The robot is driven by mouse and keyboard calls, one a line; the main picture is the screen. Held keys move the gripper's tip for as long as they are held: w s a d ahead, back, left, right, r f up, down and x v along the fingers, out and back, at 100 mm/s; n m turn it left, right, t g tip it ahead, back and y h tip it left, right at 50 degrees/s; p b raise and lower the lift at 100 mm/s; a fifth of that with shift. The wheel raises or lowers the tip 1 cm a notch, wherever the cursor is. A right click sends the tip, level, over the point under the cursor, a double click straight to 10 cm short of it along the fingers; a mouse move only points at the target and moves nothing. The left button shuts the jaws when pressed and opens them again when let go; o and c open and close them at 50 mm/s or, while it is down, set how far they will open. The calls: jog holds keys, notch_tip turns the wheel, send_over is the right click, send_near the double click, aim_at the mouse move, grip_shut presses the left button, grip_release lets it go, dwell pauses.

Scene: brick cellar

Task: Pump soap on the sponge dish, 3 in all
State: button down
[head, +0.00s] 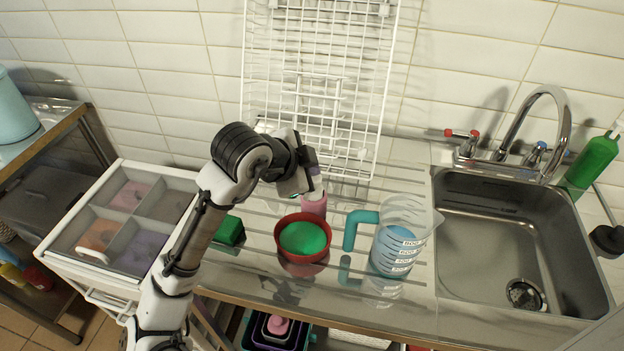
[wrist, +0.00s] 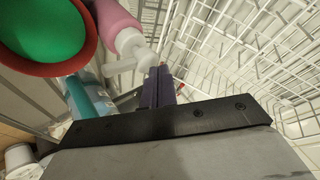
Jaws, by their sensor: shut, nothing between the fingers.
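A pink soap bottle (head: 314,206) stands on the drainboard just behind a red dish (head: 279,243) holding a round green sponge (head: 303,238). My gripper (head: 314,176) is directly above the bottle, its purple fingers shut and empty. In the wrist view the fingers (wrist: 155,75) are close beside the bottle's white pump head (wrist: 131,45); I cannot tell whether they touch it. The pink bottle (wrist: 112,15) and the red-rimmed dish (wrist: 88,52) with the green sponge (wrist: 42,28) are at upper left there. Any soap on the sponge cannot be made out.
A clear measuring jug (head: 398,240) with a teal handle stands right of the dish. A green block (head: 230,231) lies left. A white wire rack (head: 315,80) is behind my gripper. The sink (head: 505,240) and a green bottle (head: 592,160) are at right.

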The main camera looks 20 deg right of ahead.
jog(key=shift+f, duration=0.15)
jog(key=shift+f+b, duration=0.3)
jog(key=shift+b, duration=0.25)
jog(key=shift+f, duration=0.1)
dwell(0.5)
jog(key=shift+r+p, duration=0.3)
jog(key=shift+r, duration=0.3)
notch_tip(320, 180, up, 6)
jog(key=p, duration=0.4)
dwell(0.6)
